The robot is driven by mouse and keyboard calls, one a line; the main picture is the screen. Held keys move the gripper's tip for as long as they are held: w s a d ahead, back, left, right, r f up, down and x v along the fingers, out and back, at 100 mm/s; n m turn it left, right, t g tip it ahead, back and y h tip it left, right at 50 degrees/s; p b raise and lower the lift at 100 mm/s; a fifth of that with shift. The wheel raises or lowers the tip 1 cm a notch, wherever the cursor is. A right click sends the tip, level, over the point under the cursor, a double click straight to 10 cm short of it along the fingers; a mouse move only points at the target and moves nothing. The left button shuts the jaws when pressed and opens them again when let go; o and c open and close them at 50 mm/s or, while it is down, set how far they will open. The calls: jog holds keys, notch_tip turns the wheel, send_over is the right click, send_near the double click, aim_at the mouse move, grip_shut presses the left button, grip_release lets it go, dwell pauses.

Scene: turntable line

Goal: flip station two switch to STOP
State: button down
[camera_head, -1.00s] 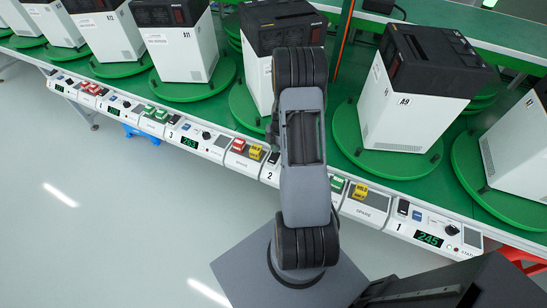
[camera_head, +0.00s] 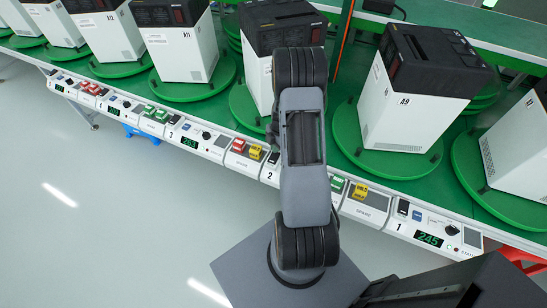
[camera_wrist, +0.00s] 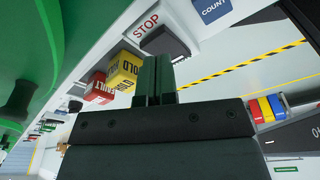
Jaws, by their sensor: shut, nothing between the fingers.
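In the wrist view, a dark rocker switch (camera_wrist: 165,42) sits on the white panel beside the printed word STOP (camera_wrist: 146,26). My gripper (camera_wrist: 154,65) is shut and empty, with its fingertips at the lower edge of that switch. I cannot tell if they touch it. Which way the switch is tipped is unclear. In the head view, the station two panel (camera_head: 268,174) carries the number 2, and a dark switch (camera_head: 273,158) shows just left of my arm. My arm covers the rest of this panel and hides the gripper there.
A yellow HOLD block (camera_wrist: 125,70) and a red FAULT block (camera_wrist: 99,88) stand close to the fingers. A blue COUNT label (camera_wrist: 212,9) is on the other side. White machines (camera_head: 408,105) on green turntables line the conveyor. The floor in front is clear.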

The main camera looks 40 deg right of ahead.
jog(key=shift+f+b, duration=1.15)
jog(key=shift+b, duration=0.05)
dwell(0.7)
jog(key=shift+r, duration=0.15)
jog(key=shift+r+p, duration=1.55)
jog(key=shift+r, duration=1.85)
